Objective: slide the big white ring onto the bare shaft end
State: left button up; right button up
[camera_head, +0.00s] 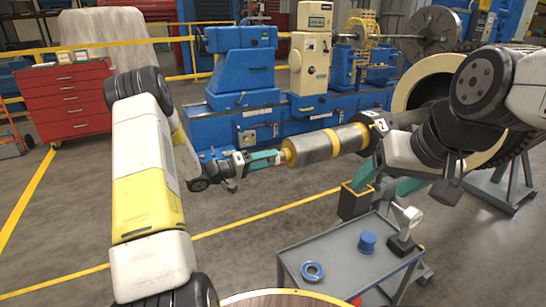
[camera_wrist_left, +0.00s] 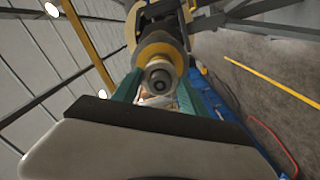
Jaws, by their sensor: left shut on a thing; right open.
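The rotor (camera_head: 325,147) is a grey cylinder with yellow bands, lying level in mid-scene. Its bare shaft end (camera_head: 287,152) points left. My left gripper (camera_head: 276,157) has teal fingers at this shaft end. In the left wrist view a pale round piece with a dark centre (camera_wrist_left: 158,78) sits between the fingertips, in line with the yellow collar (camera_wrist_left: 158,50). It looks like the ring, though ring and shaft end are hard to tell apart. My right arm comes in from the right. My right gripper (camera_head: 385,184) is open and empty, partly hidden by its arm.
A grey tray table (camera_head: 335,258) stands in front, with a blue ring (camera_head: 312,271), a blue cylinder (camera_head: 367,241) and a pale-headed piece (camera_head: 408,218). A large cream-faced housing (camera_head: 412,82) stands behind my right arm. Blue machines (camera_head: 238,75) stand behind.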

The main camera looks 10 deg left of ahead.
pick_arm(q)
jog(key=shift+w+d, duration=0.1)
jog(key=shift+d, duration=0.05)
jog(key=shift+x, duration=0.8)
jog(key=shift+d, duration=0.1)
jog(key=o, duration=1.4)
jog(key=shift+c, duration=0.2)
jog(key=shift+o, duration=0.2)
jog(key=o, duration=0.4)
jog(key=shift+o, duration=0.2)
